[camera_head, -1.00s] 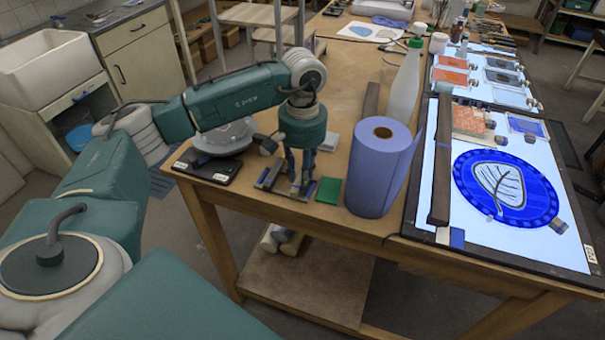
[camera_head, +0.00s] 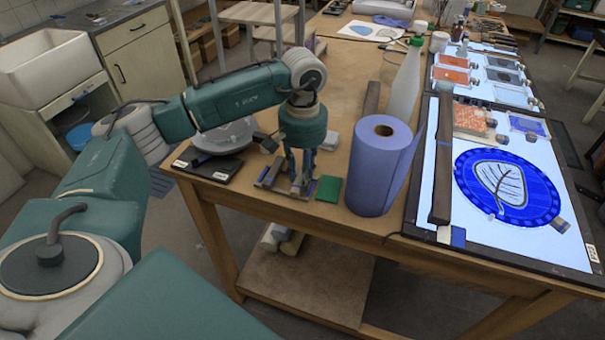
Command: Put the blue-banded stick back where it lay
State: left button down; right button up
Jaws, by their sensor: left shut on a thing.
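My left gripper (camera_head: 298,187) points down at the near left of the wooden worktable, low over a small flat grey rest (camera_head: 268,173). Its fingers are shut on a thin thing, taken to be the blue-banded stick. The stick is too small and too covered by the fingers to make out its band or its ends. I cannot tell whether it touches the rest or is just above it. My right gripper is not in view.
A green pad (camera_head: 329,189) and a blue paper roll (camera_head: 378,170) stand close right of the gripper. A dark tray (camera_head: 214,168) lies left. Farther right, a dark bar (camera_head: 441,180) lies on the lit panel (camera_head: 483,245) with a blue leaf disc (camera_head: 465,190).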

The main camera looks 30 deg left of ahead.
pick_arm(q)
jog(key=shift+f, duration=0.1)
jog(key=c, duration=1.3)
grip_release()
jog(key=shift+c, duration=0.2)
notch_tip(320, 180, up, 12)
